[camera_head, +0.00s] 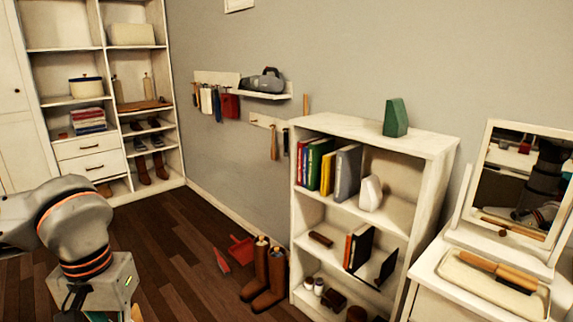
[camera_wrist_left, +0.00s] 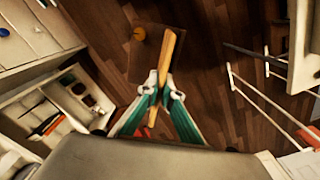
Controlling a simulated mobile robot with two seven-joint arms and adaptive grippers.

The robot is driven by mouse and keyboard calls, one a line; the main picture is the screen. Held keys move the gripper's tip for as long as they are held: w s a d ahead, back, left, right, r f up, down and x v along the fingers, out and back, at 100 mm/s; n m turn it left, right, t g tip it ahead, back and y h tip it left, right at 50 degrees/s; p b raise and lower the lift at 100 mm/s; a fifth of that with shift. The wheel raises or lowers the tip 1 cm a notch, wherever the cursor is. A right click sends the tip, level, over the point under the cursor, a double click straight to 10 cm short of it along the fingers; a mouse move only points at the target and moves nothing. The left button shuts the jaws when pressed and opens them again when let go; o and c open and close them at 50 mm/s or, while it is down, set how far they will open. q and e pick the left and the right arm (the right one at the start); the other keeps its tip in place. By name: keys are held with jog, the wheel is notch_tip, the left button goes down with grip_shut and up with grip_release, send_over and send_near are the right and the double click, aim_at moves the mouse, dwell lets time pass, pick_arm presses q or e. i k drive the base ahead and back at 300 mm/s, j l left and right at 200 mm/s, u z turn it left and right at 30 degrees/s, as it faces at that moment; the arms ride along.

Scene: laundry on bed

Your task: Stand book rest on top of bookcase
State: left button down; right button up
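The bookcase (camera_head: 375,130) is white and stands against the wall at right of centre in the head view. A dark green wedge-shaped block (camera_head: 396,117) stands on its top. My left gripper (camera_wrist_left: 161,88) has teal fingers, closed on a tan wooden strip with a brown panel beside it, which looks like the book rest (camera_wrist_left: 172,52). In the head view, my left gripper is mostly cut off at the lower left edge, away from the bookcase. My right gripper is not in view.
The bookcase top is bare to the left of the green block. Brown boots (camera_head: 265,275) and a red dustpan (camera_head: 241,249) are on the floor before it. A white dresser (camera_head: 450,290) with a mirror (camera_head: 520,175) stands at right. The dark wood floor is open at left of centre.

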aim_at(352, 125)
jog(key=i+j+z, duration=0.1)
jog(key=z, duration=0.35)
jog(key=i+j+z, duration=0.2)
jog(key=z, duration=0.3)
jog(key=i+j+z, duration=0.2)
jog(key=j+z, duration=0.15)
jog(key=i+j+z, duration=0.15)
jog(key=j+z, duration=0.55)
jog(key=j, duration=0.15)
jog(key=i+j+z, duration=0.2)
jog(key=j, duration=2.1)
jog(key=i, duration=0.3)
